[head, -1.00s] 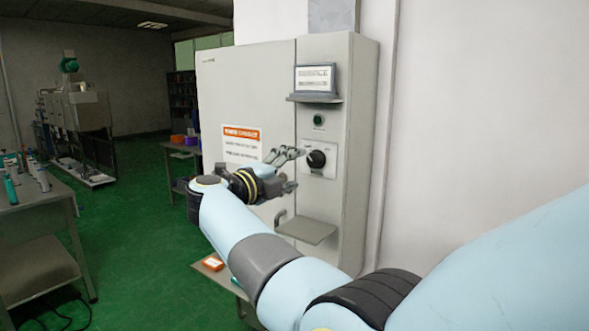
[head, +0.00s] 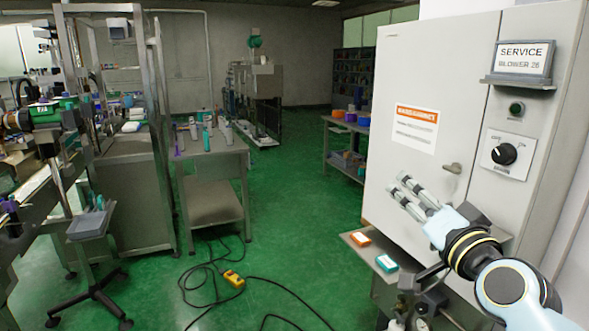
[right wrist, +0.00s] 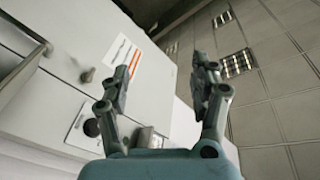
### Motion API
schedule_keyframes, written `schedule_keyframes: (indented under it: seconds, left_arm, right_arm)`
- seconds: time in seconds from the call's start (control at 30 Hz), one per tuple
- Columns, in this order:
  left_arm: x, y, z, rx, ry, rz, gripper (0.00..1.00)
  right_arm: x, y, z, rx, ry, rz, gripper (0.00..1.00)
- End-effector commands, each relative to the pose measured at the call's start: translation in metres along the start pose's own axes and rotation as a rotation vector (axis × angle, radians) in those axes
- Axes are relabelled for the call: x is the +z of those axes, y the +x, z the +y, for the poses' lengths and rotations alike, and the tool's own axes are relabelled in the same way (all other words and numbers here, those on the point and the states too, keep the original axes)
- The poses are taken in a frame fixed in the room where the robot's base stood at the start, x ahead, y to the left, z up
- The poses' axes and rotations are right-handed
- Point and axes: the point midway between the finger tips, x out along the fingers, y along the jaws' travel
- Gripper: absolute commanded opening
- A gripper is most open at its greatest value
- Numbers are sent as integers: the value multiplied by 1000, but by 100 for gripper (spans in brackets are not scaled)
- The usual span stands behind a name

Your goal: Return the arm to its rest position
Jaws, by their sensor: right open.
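My right gripper (head: 413,197) is in the lower right of the head view, in front of the grey cabinet (head: 410,65). Its two fingers are spread with nothing between them. They are also apart and empty in the right wrist view (right wrist: 165,85). A black rotary knob (head: 504,154) on a white plate is on the cabinet, up and to the right of the fingers. The knob also shows in the right wrist view (right wrist: 92,127), to the left of the gripper and apart from it. My left gripper is not in view.
An orange box (head: 359,239) and a teal box (head: 386,263) lie on a low shelf below my gripper. A workbench (head: 215,165) with bottles stands at the left. Black cables and a yellow pedal (head: 233,279) lie on the green floor. The middle of the floor is open.

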Motion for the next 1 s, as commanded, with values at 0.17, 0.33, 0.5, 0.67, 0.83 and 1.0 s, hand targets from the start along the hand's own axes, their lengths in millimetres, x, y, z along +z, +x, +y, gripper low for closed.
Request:
schedule_keyframes:
  seconds: [0.17,0.33,0.5,0.67,0.83,1.0]
  left_arm:
    - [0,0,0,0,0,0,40]
    - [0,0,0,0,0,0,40]
    - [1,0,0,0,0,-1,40]
    - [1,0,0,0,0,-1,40]
    - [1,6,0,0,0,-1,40]
    - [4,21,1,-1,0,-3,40]
  right_arm:
    - [78,-107,27,108,-297,-489,62]
    - [101,-198,57,255,-461,-799,62]
    - [100,-264,75,379,-547,-988,62]
    - [91,-317,85,488,-599,-1125,62]
    - [92,-354,101,580,-628,-1228,62]
    - [135,-348,143,585,-618,-1240,62]
